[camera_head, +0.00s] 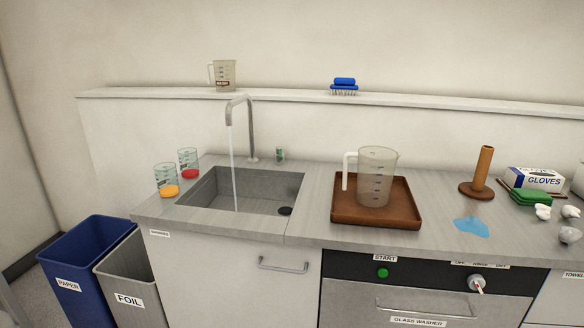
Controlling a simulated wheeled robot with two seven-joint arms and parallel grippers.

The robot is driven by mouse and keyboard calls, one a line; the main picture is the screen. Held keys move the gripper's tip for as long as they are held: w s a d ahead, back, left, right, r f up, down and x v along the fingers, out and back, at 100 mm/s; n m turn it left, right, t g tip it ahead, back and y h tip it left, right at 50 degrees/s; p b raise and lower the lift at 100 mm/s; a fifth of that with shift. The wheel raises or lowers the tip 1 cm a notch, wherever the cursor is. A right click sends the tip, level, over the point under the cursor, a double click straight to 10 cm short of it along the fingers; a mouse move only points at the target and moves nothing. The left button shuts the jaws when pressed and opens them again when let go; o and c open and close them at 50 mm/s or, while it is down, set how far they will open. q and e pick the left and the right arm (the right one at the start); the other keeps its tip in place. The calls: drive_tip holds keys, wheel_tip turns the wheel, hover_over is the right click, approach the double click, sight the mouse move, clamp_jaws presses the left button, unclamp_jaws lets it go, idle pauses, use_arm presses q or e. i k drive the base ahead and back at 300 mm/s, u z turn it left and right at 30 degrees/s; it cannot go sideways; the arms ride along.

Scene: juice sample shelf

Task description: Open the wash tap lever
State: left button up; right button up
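The grey metal tap (240,104) rises behind the sink (300,186) and arches over it. A thin pale stream of water (234,175) falls from the spout into the basin. A small green and grey item (280,155) stands just right of the tap's foot; it is too small to tell whether it is the lever. No other lever can be made out. Neither of my grippers is in view.
Two beakers (166,181) (188,163) with orange and red bottoms stand left of the sink. A clear jug (376,177) stands on a brown tray (338,214) to the right. A blue puddle (472,226) lies on the counter. Paper (80,285) and foil (133,290) bins stand at left.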

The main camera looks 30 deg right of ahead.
sight(279, 150)
drive_tip(key=z, duration=0.2)
drive_tip(key=k, duration=0.55)
drive_tip(key=u, duration=1.35)
drive_tip(key=i, duration=1.1)
drive_tip(key=z, duration=0.65)
drive_tip(key=i, duration=0.9)
drive_tip(key=z, duration=1)
